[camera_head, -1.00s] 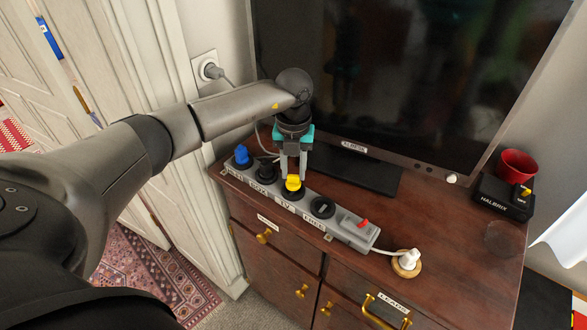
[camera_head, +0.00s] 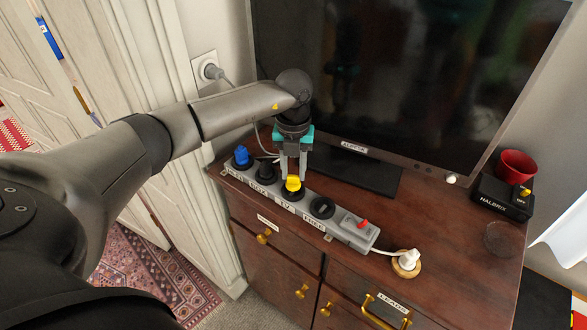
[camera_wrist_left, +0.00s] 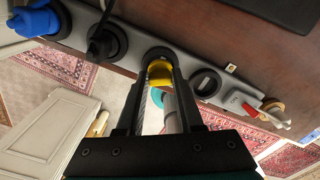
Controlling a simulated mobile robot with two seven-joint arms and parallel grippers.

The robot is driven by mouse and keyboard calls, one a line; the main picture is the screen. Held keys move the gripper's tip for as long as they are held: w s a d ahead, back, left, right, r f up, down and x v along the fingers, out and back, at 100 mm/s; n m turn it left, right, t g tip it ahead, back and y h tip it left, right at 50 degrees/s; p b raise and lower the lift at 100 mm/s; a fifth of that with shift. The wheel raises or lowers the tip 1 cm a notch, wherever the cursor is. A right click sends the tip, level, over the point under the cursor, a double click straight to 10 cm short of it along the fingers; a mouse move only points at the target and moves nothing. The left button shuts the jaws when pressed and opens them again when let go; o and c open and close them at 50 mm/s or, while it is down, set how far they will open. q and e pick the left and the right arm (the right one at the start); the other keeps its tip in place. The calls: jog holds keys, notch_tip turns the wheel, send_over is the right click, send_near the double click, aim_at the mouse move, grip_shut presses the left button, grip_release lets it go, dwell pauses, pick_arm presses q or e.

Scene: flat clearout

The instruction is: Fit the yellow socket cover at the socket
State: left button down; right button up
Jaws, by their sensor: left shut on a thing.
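My left gripper (camera_head: 292,174) points down over the grey power strip and is shut on the yellow socket cover (camera_head: 292,184). The cover sits right at the third socket from the left, between the black plug and an empty black socket. In the left wrist view, the cover (camera_wrist_left: 159,73) is between the fingertips, and the dark round socket (camera_wrist_left: 157,53) shows just beyond it. I cannot tell whether the cover is seated in the socket or only over it. My right gripper is not in view.
The power strip (camera_head: 339,228) lies along the front of the brown cabinet (camera_head: 440,255). It carries a blue plug (camera_head: 241,155), a black plug (camera_head: 266,171) and a red switch (camera_head: 363,224). The television (camera_head: 400,75) stands close behind. A red cup (camera_head: 516,164) is at the right.

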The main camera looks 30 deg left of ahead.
pick_arm(q)
jog(key=shift+f+b, duration=0.85)
jog(key=shift+f, duration=0.35)
dwell(0.3)
jog(key=shift+c, duration=2.3)
grip_release()
jog(key=shift+r, duration=0.1)
notch_tip(320, 180, up, 15)
jog(key=b, duration=0.1)
